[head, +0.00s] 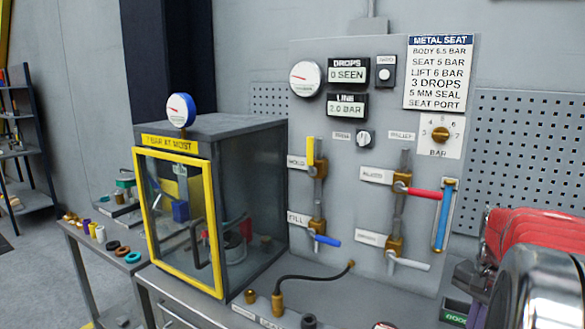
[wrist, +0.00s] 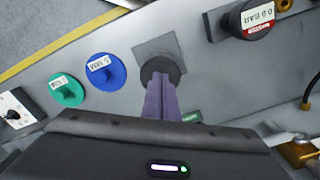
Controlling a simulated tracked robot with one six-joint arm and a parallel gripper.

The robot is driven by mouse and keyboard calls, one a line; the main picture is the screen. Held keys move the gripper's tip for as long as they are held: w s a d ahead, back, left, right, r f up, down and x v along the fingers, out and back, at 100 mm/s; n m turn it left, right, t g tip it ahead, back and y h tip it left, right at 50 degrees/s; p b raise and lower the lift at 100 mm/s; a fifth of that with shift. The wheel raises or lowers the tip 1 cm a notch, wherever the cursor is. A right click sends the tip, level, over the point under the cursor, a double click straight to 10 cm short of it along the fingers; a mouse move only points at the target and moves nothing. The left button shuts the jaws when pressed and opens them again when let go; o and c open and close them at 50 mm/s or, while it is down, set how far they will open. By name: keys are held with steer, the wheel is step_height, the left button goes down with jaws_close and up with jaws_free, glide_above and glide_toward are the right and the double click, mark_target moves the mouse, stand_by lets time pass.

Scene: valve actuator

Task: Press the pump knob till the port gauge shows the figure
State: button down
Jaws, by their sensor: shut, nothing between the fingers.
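In the wrist view a dark round knob (wrist: 160,67), which looks like the pump knob, stands on a square grey plate (wrist: 150,48). My gripper (wrist: 163,82) is shut, with its purple-grey fingers together and nothing between them. The fingertips overlap the near side of the knob; I cannot tell whether they touch or press it. A black round gauge (wrist: 247,19) right of the knob reads 0.0 BAR; its small red caption is not legible.
Blue (wrist: 106,72) and green (wrist: 66,87) labelled discs lie left of the knob. In the head view a yellow-framed glass cabinet (head: 213,220) stands left. A line display (head: 347,105) reads 2.0 BAR beside valve levers. A sign (head: 440,72) lists figures, including seat 5 bar.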

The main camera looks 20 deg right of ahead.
steer(key=shift+r, duration=0.75)
steer(key=shift+f, duration=3.05)
stand_by(0.8)
steer(key=shift+r, duration=3.05)
